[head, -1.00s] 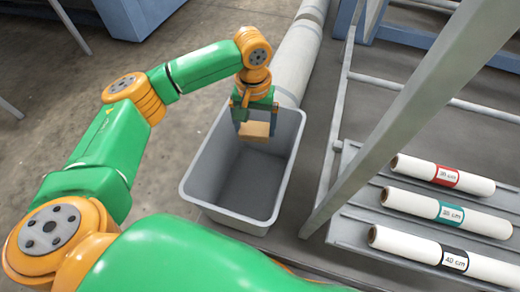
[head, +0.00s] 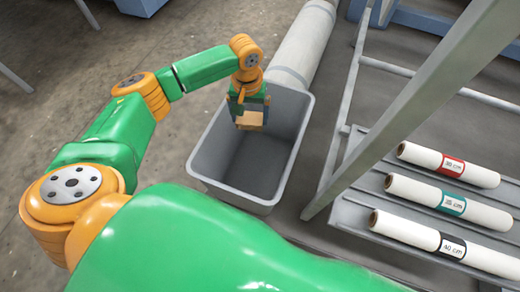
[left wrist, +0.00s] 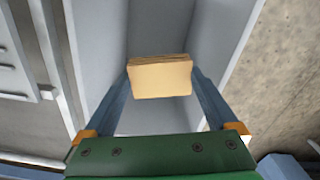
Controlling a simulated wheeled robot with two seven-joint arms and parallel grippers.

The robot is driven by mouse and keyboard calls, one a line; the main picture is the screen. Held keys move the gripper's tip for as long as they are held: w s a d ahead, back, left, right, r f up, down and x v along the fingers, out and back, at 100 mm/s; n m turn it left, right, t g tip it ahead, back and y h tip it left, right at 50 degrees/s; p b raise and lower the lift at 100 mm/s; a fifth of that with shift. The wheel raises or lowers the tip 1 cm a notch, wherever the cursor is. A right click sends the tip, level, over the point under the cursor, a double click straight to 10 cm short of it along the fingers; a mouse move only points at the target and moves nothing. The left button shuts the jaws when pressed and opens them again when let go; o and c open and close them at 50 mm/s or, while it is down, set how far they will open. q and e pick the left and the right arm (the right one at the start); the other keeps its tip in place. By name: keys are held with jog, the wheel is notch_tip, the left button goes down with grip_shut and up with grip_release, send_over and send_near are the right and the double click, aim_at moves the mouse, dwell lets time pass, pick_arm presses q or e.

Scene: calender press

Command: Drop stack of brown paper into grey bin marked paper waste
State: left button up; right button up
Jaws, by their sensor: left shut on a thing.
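The stack of brown paper (head: 250,119) is a small tan block. My left gripper (head: 252,108) is shut on it and holds it over the far part of the grey bin (head: 196,166). In the left wrist view the stack (left wrist: 160,78) sits between the two blue-grey fingers, with the bin's grey inside (left wrist: 150,30) behind it. The bin is an open rectangular tub on the floor, and the part of its inside that shows looks empty. No label on the bin can be read from here. My right gripper is not in view.
A rack shelf (head: 352,215) at the right holds three white rolls with red, teal and black bands (head: 452,166). A slanted grey post (head: 400,115) stands between bin and rolls. A large pale roll (head: 300,48) lies behind the bin. The floor left of the bin is clear.

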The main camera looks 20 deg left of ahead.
pick_arm(q)
jog(key=o, duration=1)
jog(key=shift+c, duration=0.2)
notch_tip(320, 180, up, 7)
jog(key=shift+r+p, duration=0.1)
jog(key=shift+p, duration=1.1)
jog(key=shift+s, duration=0.1)
